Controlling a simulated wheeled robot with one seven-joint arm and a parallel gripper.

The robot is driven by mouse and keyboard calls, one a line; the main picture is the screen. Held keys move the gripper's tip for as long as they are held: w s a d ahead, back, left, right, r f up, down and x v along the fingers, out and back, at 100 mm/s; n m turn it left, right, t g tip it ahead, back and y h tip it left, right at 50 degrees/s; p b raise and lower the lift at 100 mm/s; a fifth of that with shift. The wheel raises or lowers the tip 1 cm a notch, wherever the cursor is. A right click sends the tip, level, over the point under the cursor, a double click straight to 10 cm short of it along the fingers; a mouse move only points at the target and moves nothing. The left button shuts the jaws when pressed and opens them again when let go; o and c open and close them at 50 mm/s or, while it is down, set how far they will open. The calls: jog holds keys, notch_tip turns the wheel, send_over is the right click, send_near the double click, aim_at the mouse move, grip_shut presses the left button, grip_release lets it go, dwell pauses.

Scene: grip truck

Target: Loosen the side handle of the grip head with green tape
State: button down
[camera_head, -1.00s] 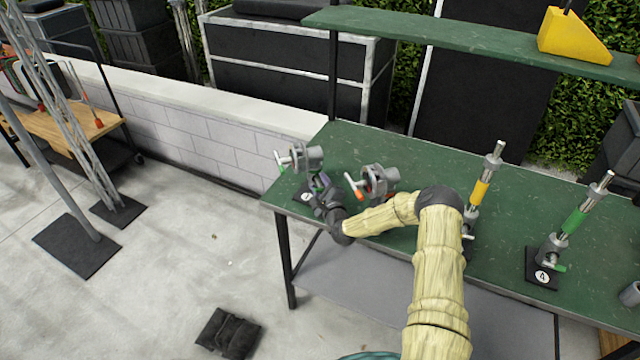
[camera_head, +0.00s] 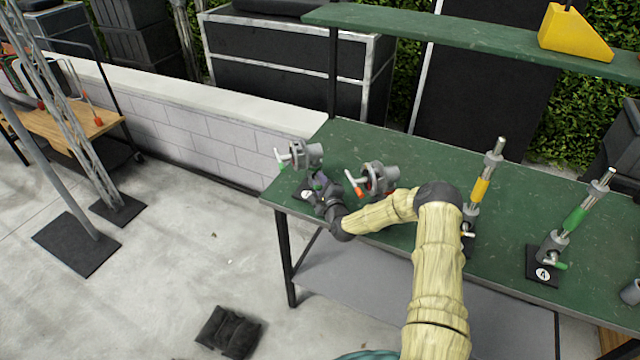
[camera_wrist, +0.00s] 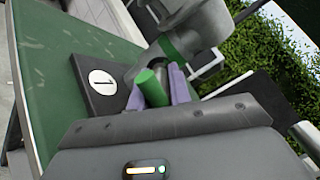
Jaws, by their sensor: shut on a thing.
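The grip head (camera_head: 303,154) with the number 1 base stands at the left end of the green table. A band of green tape (camera_wrist: 174,47) shows on its post in the wrist view. Its side handle (camera_wrist: 151,88) has a green end, which sits between the purple fingertips of my gripper (camera_wrist: 158,90). My gripper (camera_head: 318,184) is shut on this handle, low on the stand and just above the base plate (camera_wrist: 103,82). The arm and gripper hide much of the lower stand in the head view.
A second grip head (camera_head: 378,178) with an orange-tipped handle stands close to the right. Farther right are a yellow-taped stand (camera_head: 480,190) and a green-taped stand (camera_head: 574,220) on base 4. The green table (camera_head: 420,165) has bare room behind them. A green shelf (camera_head: 450,35) hangs above.

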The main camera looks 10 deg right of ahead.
jog(key=n+b, duration=0.4)
jog(key=shift+a+f, duration=0.1)
jog(key=shift+f, duration=0.25)
jog(key=n+b, duration=0.5)
jog(key=shift+n, duration=0.4)
jog(key=n+b, duration=0.4)
jog(key=shift+r+n+b, duration=0.1)
jog(key=shift+n+b, duration=1.45)
jog(key=shift+n, duration=0.25)
jog(key=c, duration=1.3)
grip_release()
jog(key=shift+r, duration=0.1)
jog(key=shift+s, duration=0.15)
